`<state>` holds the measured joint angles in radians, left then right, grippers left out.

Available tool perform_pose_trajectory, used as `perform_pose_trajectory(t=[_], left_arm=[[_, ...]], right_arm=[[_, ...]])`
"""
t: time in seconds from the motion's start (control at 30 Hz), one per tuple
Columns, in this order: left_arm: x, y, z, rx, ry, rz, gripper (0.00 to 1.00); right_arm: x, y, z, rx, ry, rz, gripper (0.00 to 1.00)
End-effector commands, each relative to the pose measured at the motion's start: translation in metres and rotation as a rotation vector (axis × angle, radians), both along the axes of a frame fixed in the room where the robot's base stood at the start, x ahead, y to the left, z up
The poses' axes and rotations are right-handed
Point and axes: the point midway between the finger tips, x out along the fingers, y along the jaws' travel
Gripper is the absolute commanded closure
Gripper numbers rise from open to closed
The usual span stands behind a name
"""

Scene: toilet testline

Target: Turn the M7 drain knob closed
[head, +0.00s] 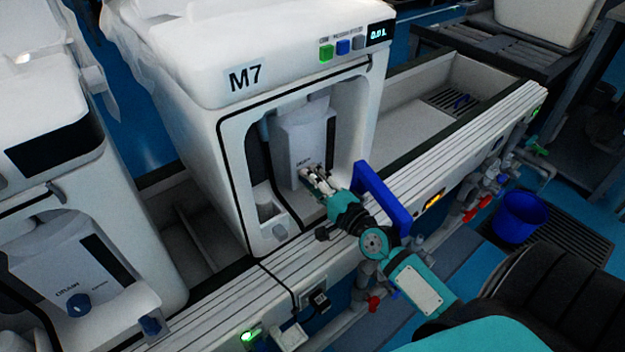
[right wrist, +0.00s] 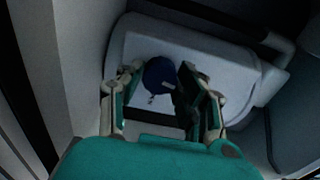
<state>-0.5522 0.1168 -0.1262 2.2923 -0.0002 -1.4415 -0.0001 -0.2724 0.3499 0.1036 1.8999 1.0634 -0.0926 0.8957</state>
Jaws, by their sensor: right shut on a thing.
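The M7 machine (head: 300,70) is a white cabinet with an open front bay, marked "M7" at its upper left. A pale drain unit (head: 303,135) sits in that bay. My right gripper (head: 314,180) reaches into the bay from the lower right and covers the knob in the head view. In the right wrist view, the dark blue knob (right wrist: 160,75) sits between the two fingers of my right gripper, which is shut on it. A small white mark shows at the knob's lower edge. My left gripper is not in view.
A similar machine with a blue knob (head: 78,304) stands at the left. A blue handle-like frame (head: 383,196) is beside my right wrist. A ribbed white rail (head: 455,135) runs along the front. A blue bucket (head: 519,216) stands on the floor at right.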

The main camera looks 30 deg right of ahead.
Motion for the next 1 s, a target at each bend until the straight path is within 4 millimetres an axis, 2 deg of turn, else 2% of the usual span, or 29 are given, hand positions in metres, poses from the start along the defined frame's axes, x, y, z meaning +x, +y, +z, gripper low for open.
perform_pose_trajectory(t=[0.4,0.93,0.97,1.0], left_arm=[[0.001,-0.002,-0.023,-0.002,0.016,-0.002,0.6],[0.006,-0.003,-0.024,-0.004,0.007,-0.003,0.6],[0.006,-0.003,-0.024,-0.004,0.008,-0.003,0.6],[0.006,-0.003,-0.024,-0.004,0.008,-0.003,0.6]], right_arm=[[0.0,0.0,0.0,-0.174,-0.013,0.001,0.96],[0.0,0.001,-0.001,-0.195,-0.013,0.002,0.96],[0.0,0.001,-0.001,-0.195,-0.013,0.002,0.62],[0.0,0.001,-0.001,-0.195,-0.013,0.001,0.56]])
